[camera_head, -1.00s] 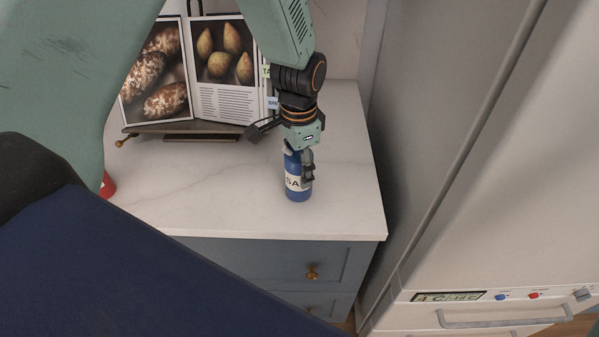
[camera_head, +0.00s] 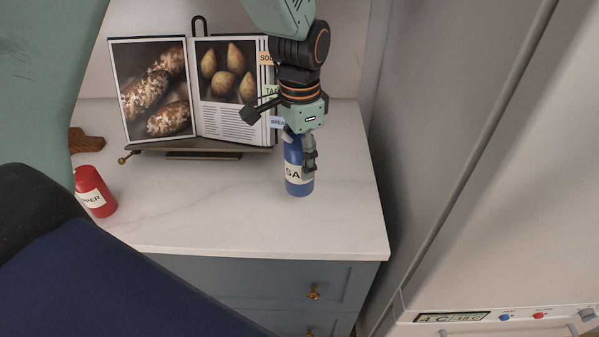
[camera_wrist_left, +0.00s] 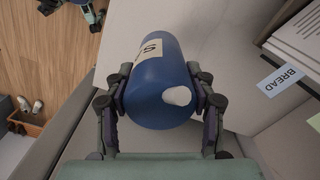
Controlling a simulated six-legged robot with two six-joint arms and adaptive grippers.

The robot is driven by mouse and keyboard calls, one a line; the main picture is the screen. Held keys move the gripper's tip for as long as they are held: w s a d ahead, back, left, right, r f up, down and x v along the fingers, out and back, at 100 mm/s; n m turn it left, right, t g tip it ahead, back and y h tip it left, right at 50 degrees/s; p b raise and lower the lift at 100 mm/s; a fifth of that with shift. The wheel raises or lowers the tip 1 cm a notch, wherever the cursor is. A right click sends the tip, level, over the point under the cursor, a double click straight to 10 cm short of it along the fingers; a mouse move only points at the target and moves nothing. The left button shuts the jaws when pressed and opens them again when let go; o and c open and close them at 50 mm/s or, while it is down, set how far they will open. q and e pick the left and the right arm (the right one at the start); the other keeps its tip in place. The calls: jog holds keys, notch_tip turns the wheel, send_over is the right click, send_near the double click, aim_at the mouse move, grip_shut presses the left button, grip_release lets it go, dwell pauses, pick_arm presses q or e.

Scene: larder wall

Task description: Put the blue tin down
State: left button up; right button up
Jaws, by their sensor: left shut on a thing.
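The blue tin (camera_head: 296,182), a cylinder with a pale label reading "SA", is upright in the head view, over the right part of the white counter (camera_head: 230,215). My left gripper (camera_head: 300,152) comes from above and is shut on its upper part. In the left wrist view the blue tin (camera_wrist_left: 160,75) sits between the two fingers of my left gripper (camera_wrist_left: 160,96), one on each side. Its near end shows a pale oval spot. Whether its base touches the counter I cannot tell.
A red tin (camera_head: 96,192) labelled as pepper stands at the counter's left. An open book (camera_head: 235,85) with tabs rests on a dark stand (camera_head: 200,148) behind. A tall pale appliance (camera_head: 500,180) stands to the right. The counter between the red and blue tins is clear.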

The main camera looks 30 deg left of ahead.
pick_arm(q)
jog(key=shift+d+r, duration=0.1)
jog(key=shift+r, duration=0.65)
jog(key=s+d+f+n+b, duration=0.3)
jog(key=f+b, duration=0.3)
jog(key=b, duration=0.8)
jog(key=shift+s+d+f+n, duration=0.2)
jog(key=shift+s+d+n, duration=0.15)
jog(key=shift+d+n, duration=0.35)
